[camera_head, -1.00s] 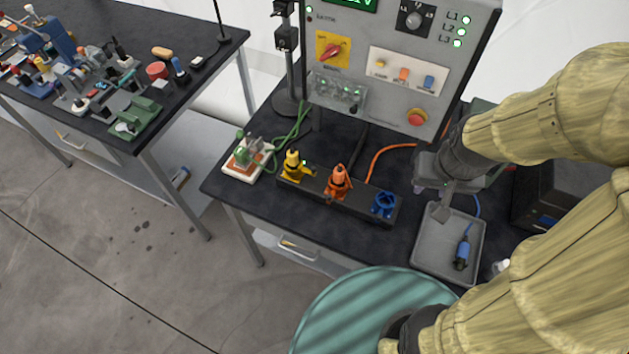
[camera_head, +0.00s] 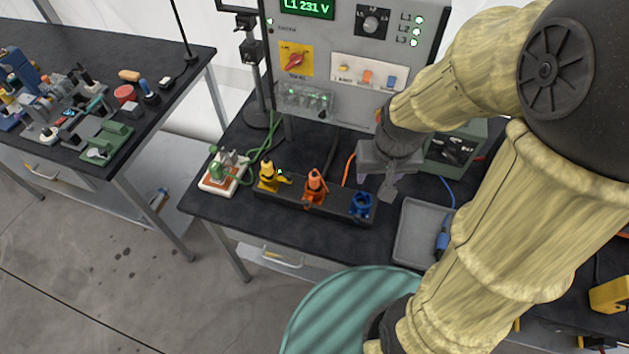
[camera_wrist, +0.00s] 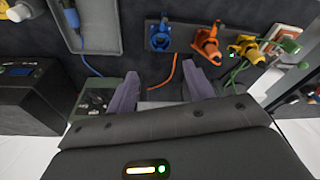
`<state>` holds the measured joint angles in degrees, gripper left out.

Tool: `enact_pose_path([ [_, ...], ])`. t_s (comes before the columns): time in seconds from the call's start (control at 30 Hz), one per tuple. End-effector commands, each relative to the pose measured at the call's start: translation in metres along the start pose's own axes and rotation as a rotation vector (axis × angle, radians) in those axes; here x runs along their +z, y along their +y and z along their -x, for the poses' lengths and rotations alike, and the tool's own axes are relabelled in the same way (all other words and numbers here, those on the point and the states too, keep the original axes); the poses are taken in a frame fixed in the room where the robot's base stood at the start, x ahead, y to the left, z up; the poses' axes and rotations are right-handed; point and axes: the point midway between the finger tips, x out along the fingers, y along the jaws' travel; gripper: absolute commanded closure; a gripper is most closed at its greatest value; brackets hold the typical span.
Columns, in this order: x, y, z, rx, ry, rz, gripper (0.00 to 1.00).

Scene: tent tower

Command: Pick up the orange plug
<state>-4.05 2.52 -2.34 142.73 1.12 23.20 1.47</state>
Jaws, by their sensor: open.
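The orange plug (camera_head: 315,184) sits upright in the middle of a black socket block (camera_head: 334,210), between a yellow plug (camera_head: 267,176) and a blue socket (camera_head: 361,205). The orange plug also shows in the wrist view (camera_wrist: 207,44), to the upper right of my fingers. My gripper (camera_head: 386,192) is open and empty above the bench, to the right of the orange plug and close to the blue socket. In the wrist view the two grey fingers (camera_wrist: 163,88) are spread apart with nothing between them.
A grey tray (camera_head: 403,245) with a blue plug (camera_head: 442,240) lies to the right. A control panel (camera_head: 325,65) stands behind the block. A white-based green device (camera_head: 222,176) is at the left, and a green box (camera_head: 455,148) is behind my gripper.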

Motion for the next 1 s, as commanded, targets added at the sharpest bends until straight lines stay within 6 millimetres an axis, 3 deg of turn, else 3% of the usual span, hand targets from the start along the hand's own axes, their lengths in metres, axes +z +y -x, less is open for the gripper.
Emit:
enact_pose_path([
  [0.3, -0.072, -0.075, -0.013, -0.008, -0.14, -0.017, 0.48],
  [0.5, -0.094, -0.119, -0.017, 0.013, -0.194, -0.017, 0.48],
  [0.63, -0.097, -0.127, -0.017, 0.017, -0.202, -0.018, 0.48],
  [1.0, -0.097, -0.123, -0.022, 0.018, -0.203, -0.025, 0.48],
])
